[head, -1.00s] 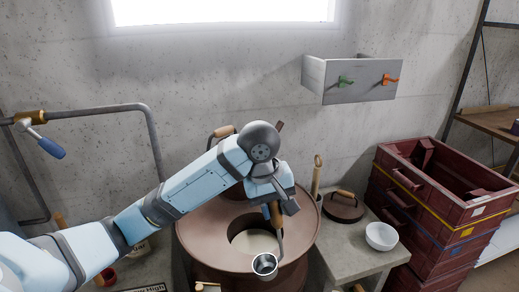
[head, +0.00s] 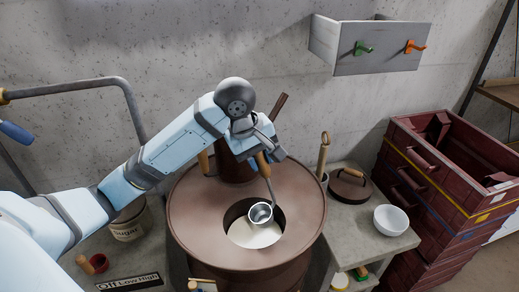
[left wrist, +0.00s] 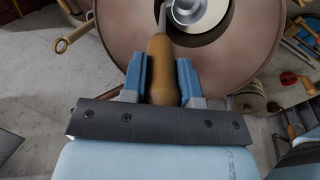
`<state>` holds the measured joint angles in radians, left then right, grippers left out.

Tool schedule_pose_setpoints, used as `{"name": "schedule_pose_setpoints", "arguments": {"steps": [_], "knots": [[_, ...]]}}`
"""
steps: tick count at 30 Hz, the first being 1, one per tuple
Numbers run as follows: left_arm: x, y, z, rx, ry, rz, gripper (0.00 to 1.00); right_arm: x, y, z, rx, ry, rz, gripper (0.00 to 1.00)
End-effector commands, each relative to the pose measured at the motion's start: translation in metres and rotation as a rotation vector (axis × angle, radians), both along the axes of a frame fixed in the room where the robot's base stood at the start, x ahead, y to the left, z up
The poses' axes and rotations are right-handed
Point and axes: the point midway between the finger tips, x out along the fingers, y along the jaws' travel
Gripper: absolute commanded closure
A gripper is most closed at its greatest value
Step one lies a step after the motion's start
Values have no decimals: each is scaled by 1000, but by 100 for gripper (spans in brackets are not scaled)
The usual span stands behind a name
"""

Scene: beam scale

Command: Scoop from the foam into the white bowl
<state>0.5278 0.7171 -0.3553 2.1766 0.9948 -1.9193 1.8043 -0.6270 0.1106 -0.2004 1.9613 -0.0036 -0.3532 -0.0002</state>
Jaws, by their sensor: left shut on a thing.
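My left gripper (head: 254,149) is shut on the wooden handle of a ladle (head: 264,168). In the left wrist view the handle (left wrist: 161,70) sits between the two blue fingers (left wrist: 160,80). The ladle's metal cup (head: 261,214) is over the round opening of a brown vessel, above or at the pale foam (head: 246,236); I cannot tell whether it touches. The white bowl (head: 391,219) stands on the side table to the right and looks empty. My right gripper is not in view.
The brown vessel (head: 190,220) has a wide round rim. A brown lid (head: 350,185) and a wooden-handled tool (head: 323,150) are on the side table (head: 350,228) near the bowl. Dark red stacked crates (head: 440,200) stand at the right. A grey drawer box (head: 380,45) is on the wall.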

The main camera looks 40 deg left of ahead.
Motion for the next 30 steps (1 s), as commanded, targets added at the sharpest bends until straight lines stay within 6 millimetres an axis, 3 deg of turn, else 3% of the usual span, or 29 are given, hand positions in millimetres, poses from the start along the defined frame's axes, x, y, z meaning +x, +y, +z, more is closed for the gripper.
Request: {"name": "schedule_pose_setpoints", "arguments": {"steps": [9, 17, 30], "knots": [[-1, 0, -33, 1, 2, -1, 100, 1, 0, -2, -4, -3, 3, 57], [0, 0, -64, 0, -2, -1, 100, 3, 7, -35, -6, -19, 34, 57], [0, 0, -97, 1, 1, 0, 100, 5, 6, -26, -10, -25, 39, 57]]}}
